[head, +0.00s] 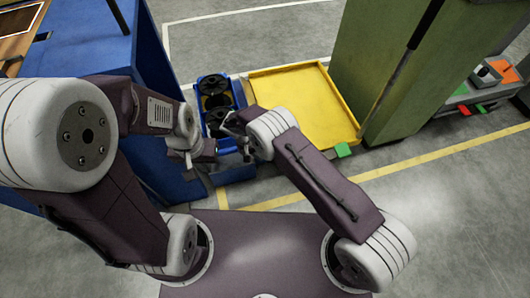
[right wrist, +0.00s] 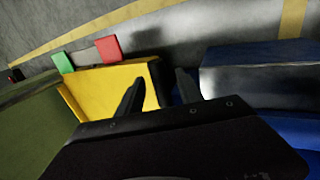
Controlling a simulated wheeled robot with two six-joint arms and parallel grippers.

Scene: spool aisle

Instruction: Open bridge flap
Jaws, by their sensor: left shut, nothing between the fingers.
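A yellow panel with a raised rim (head: 305,100), which I take to be the bridge flap, lies flat between the blue and green cabinets in the head view. A green tab (head: 343,150) is at its near right corner. In the right wrist view, a yellow surface (right wrist: 112,82) lies beyond the fingers, with a green tab (right wrist: 62,63) and a red tab (right wrist: 108,48) at its edge. My right gripper (right wrist: 158,88) is open with nothing visible between its fingers, near the panel's left side. My left gripper (head: 198,158) is shut and empty, beside the blue bin.
A blue bin (head: 201,86) holding black spools stands left of the panel. A blue cabinet (head: 85,52) is at left and a green cabinet (head: 385,65) at right. A yellow floor line (head: 415,160) crosses in front. Open floor lies at the lower right.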

